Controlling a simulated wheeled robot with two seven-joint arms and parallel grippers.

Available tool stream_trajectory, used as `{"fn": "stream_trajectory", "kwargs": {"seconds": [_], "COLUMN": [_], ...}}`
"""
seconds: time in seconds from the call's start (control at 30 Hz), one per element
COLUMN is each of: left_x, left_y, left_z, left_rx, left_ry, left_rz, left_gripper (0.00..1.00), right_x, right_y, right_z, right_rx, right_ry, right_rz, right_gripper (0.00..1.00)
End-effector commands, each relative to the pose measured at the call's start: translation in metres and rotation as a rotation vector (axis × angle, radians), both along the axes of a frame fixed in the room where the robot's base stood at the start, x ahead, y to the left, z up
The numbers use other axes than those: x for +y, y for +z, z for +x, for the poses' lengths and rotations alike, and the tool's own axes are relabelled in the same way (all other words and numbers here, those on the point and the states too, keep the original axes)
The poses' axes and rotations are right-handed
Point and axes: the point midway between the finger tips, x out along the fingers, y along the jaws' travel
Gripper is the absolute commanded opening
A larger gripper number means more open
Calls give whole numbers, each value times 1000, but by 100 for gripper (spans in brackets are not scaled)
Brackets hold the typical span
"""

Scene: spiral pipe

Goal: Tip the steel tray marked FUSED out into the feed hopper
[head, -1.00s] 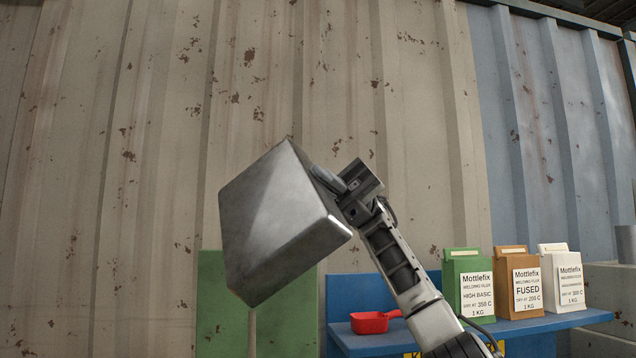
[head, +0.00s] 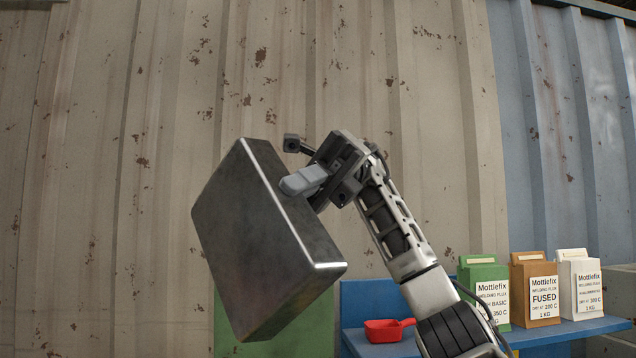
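A steel tray (head: 262,252) hangs in the air at the centre left of the head view, tilted steeply. I see its flat grey outer faces and bright edges; its inside is turned away and hidden, and no marking shows on it. My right gripper (head: 303,182) is at the tray's upper right side, a grey finger lying against the wall. It is shut on the tray and holds it up; the other finger's contact is hidden. I cannot make out a feed hopper in view. My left gripper is out of view.
A blue shelf (head: 561,332) at lower right carries a red scoop (head: 385,331) and green (head: 487,278), brown (head: 536,280) and white (head: 580,282) flux bags; the brown one reads FUSED. A green panel (head: 226,325) stands behind the tray. A corrugated wall (head: 110,150) fills the back.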

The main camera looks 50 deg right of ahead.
Motion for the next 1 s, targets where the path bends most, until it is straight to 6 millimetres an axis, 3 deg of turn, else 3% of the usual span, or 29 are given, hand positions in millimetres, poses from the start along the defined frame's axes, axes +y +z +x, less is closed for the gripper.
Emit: {"fn": "stream_trajectory", "kwargs": {"seconds": [0.1,0.47,1.0], "left_x": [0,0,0], "left_y": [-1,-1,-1], "left_z": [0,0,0], "left_rx": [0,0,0], "left_ry": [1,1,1], "left_rz": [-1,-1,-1], "left_gripper": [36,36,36], "right_x": [9,12,77], "right_y": [3,2,-14], "right_z": [0,0,-3], "right_rx": [-4,-3,-16], "right_ry": [2,1,-2], "right_rz": [-51,-76,-480], "right_gripper": [0,0,0]}}
